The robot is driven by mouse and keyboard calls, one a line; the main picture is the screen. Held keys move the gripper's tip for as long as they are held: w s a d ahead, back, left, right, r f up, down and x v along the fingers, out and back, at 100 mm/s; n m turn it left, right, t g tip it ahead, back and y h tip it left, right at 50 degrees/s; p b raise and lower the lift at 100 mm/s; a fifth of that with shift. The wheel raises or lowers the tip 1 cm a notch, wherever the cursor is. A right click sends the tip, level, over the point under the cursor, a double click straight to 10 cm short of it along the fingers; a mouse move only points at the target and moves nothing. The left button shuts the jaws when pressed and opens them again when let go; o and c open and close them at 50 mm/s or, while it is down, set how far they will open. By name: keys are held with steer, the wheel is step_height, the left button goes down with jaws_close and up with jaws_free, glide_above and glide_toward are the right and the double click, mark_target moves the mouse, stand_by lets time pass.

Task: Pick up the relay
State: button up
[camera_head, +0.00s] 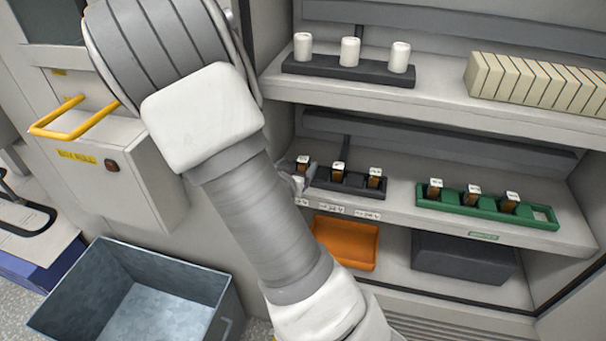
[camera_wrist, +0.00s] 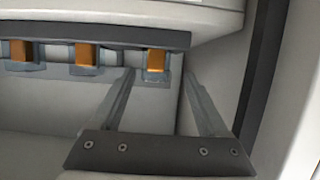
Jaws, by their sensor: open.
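Brown-orange blocks with white tops, which look like the relays, stand in a dark tray (camera_head: 347,186) on the middle shelf. The left one (camera_head: 302,164) is nearest my gripper (camera_head: 298,184), which shows only in part at the tray's left end. In the wrist view, my gripper (camera_wrist: 159,72) is open, with nothing held. Its two fingers point at the rightmost orange relay (camera_wrist: 156,60), with one fingertip to either side of it. I cannot tell whether they touch it. Two more relays (camera_wrist: 85,53) show to its left there.
A green tray (camera_head: 487,216) with three similar blocks stands right on the same shelf. White cylinders (camera_head: 350,52) and a row of cream blocks (camera_head: 535,83) are above. An orange bin (camera_head: 345,243) and dark box (camera_head: 463,259) are below. A grey open bin (camera_head: 140,300) stands on the floor.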

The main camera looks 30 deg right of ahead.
mark_target(306, 157)
steer(key=shift+s+d+b+x, duration=0.1)
steer(key=shift+b+x, duration=0.35)
steer(key=shift+x, duration=1.05)
steer(key=shift+s+d+b+x, duration=0.15)
steer(key=shift+b+x, duration=0.3)
steer(key=shift+x, duration=1)
steer(key=shift+r, duration=0.1)
jaws_close()
